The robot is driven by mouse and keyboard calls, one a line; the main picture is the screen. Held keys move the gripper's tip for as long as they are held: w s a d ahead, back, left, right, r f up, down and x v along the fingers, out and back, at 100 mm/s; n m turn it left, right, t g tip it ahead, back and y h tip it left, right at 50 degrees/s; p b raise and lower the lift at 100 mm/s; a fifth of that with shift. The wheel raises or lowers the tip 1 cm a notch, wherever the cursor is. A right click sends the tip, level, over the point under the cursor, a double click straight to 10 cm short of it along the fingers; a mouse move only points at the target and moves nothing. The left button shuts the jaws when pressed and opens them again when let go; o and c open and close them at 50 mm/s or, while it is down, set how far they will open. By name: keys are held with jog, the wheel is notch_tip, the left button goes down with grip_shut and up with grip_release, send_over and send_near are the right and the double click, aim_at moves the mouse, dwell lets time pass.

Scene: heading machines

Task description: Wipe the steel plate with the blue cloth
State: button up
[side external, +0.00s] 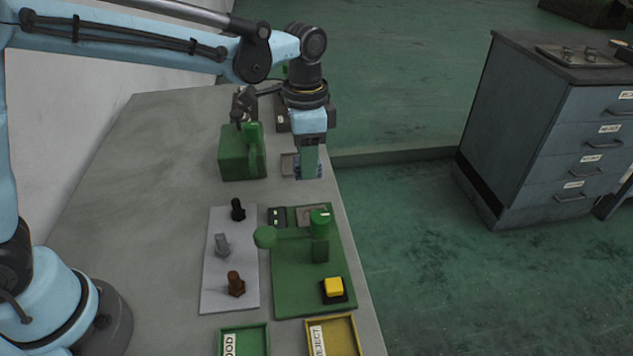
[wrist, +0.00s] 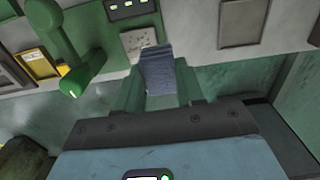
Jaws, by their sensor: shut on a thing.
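My gripper (side external: 308,172) is pointing down near the table's right edge, behind the green machine base. It is shut on the blue cloth (wrist: 160,72), which shows between the green fingers (wrist: 158,92) in the wrist view. The steel plate (side external: 308,215) is a small grey square on the far right part of the green base. In the wrist view the plate (wrist: 136,42) has dark specks, and the cloth overlaps its lower edge in the picture. In the side view the cloth is apart from the plate, behind it. The cloth's lower edge is partly hidden.
A green lever (side external: 318,240) with a round knob stands just in front of the plate. A dark panel with lights (side external: 277,216) is beside the plate. A green box machine (side external: 240,152) stands left of my gripper. Several bolts stand on a grey board (side external: 215,285).

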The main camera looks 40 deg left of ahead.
aim_at(312, 207)
jog(key=shift+f, duration=3.85)
jog(key=shift+s+d+f, duration=0.15)
jog(key=shift+s+d, duration=0.4)
jog(key=shift+d, duration=0.05)
jog(key=shift+c, duration=0.4)
jog(key=shift+s+d, duration=1.85)
jog(key=shift+w+a, duration=2.35)
jog(key=shift+w+d, duration=0.15)
jog(key=shift+w, duration=0.1)
jog(key=shift+s+d, duration=2.4)
jog(key=shift+d, duration=0.05)
jog(key=shift+w+a, duration=2.4)
jog(key=shift+r, duration=4.15)
